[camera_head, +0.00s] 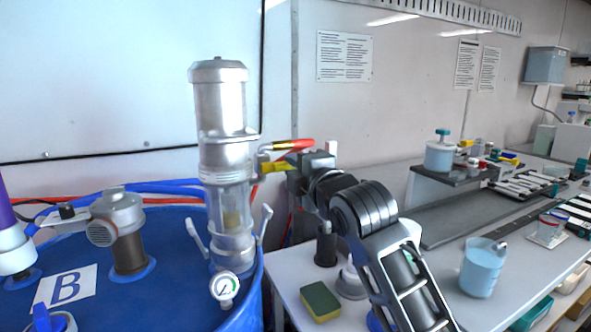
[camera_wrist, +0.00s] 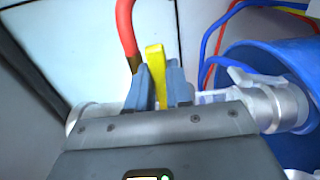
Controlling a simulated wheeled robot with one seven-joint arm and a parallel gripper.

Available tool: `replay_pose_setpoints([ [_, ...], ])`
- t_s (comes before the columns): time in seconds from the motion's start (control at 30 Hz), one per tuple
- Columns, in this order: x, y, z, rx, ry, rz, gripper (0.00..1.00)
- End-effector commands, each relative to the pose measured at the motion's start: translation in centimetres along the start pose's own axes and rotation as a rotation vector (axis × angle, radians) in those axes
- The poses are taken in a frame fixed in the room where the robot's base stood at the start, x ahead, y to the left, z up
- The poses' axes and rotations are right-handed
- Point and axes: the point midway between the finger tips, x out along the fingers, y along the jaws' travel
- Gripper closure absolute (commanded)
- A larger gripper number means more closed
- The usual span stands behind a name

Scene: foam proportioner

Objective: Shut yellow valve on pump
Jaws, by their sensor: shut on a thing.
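The pump (camera_head: 222,150) is an upright silver cylinder with a clear lower section, standing on the blue drum. The yellow valve handle (camera_head: 275,166) sticks out from the pump's right side, just below a red hose end (camera_head: 290,144). My gripper (camera_head: 296,168) reaches it from the right. In the wrist view the yellow handle (camera_wrist: 156,75) stands between the two blue-grey fingers of my gripper (camera_wrist: 158,88), which are shut on it. The lower part of the handle is hidden by my gripper. The valve body is mostly hidden.
The blue drum (camera_head: 150,290) has a "B" label (camera_head: 65,288) and a grey motor fitting (camera_head: 118,225). A pressure gauge (camera_head: 224,287) sits low on the pump. A sponge (camera_head: 320,301) and a light-blue beaker (camera_head: 482,268) are on the white bench. The red hose (camera_wrist: 126,30) runs close to my fingers.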

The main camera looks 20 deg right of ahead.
Motion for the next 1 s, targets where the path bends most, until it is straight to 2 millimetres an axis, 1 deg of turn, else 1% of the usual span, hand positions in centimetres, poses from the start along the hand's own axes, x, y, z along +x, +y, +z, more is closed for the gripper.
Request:
replay_pose_setpoints([
  [0.3, 0.0, -0.1, -0.1, -0.003, 0.002, -0.002, 1.0],
  [0.33, 0.0, -0.1, -0.1, -0.003, 0.002, -0.002, 0.77],
  [0.4, 0.0, -0.1, -0.1, -0.003, 0.002, -0.001, 0.71],
  [0.43, 0.0, -0.1, -0.1, -0.003, 0.001, -0.001, 0.69],
  [0.63, 0.0, 0.0, -0.1, -0.002, 0.001, 0.0, 0.69],
  [0.73, -0.4, -0.1, 0.0, -0.001, 0.0, 0.0, 0.69],
  [0.87, -2.1, -0.2, -0.1, -0.001, 0.0, 0.0, 0.69],
  [1.0, -4.5, -0.2, 0.0, 0.0, 0.0, 0.001, 0.69],
])
